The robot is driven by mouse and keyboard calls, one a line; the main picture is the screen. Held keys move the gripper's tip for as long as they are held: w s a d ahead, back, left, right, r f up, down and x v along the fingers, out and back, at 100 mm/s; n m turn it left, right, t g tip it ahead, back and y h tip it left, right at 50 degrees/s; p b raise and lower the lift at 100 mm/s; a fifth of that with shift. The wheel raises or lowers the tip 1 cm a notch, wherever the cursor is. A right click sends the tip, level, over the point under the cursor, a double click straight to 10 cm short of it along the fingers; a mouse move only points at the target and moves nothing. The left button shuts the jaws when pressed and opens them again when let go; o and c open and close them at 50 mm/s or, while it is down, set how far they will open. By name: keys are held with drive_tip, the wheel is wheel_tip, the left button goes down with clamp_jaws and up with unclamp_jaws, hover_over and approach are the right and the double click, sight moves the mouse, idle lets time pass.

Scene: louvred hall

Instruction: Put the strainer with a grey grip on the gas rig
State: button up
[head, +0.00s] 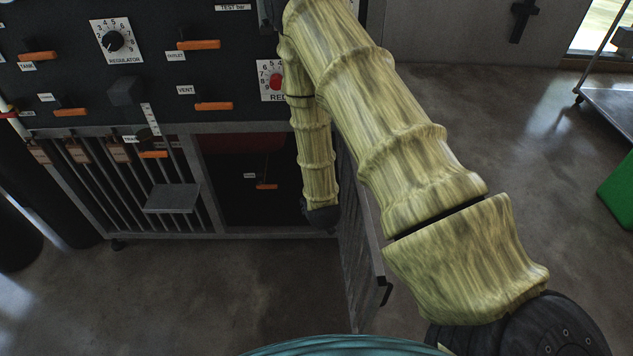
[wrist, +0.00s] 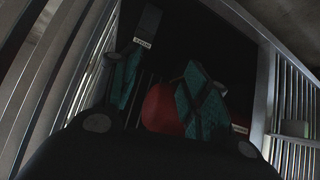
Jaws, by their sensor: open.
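The gas rig (head: 155,65) fills the upper left of the head view: a black panel with dials and orange handles above a grey barred frame. I cannot make out a strainer with a grey grip in either view. My gripper (wrist: 160,66) shows in the wrist view with its two teal fingers apart, and I see nothing held between them. Beyond the fingers is a rounded red object (wrist: 160,108), partly hidden by the right finger, inside a dark barred space. In the head view my gripper is hidden; my arm reaches down in front of the rig's lower opening.
A grey door or panel (head: 362,235) stands out from the lower opening. A small grey plate (head: 172,198) sits before the bars on the left. A trolley (head: 612,105) and a green object (head: 619,190) are at the right. The floor between is clear.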

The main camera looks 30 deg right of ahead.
drive_tip(key=shift+w+d+f+m+t+h+b, duration=0.45)
drive_tip(key=shift+w+d+f+b, duration=1.55)
drive_tip(key=shift+w+b, duration=1.45)
drive_tip(key=shift+w+d+f+m+t+h+b, duration=0.3)
drive_tip(key=shift+w+d+f+t+h+b, duration=0.65)
drive_tip(key=shift+w+d+b, duration=2.15)
drive_tip(key=shift+w+d+f+m+t+h+b, duration=0.1)
drive_tip(key=shift+w+d+f+m+t+b, duration=0.25)
drive_tip(key=shift+w+d+f+b, duration=2.55)
drive_tip(key=shift+w+a+r+b, duration=0.9)
drive_tip(key=shift+w+a+r, duration=0.05)
drive_tip(key=shift+a, duration=0.05)
drive_tip(key=shift+p, duration=0.35)
clamp_jaws()
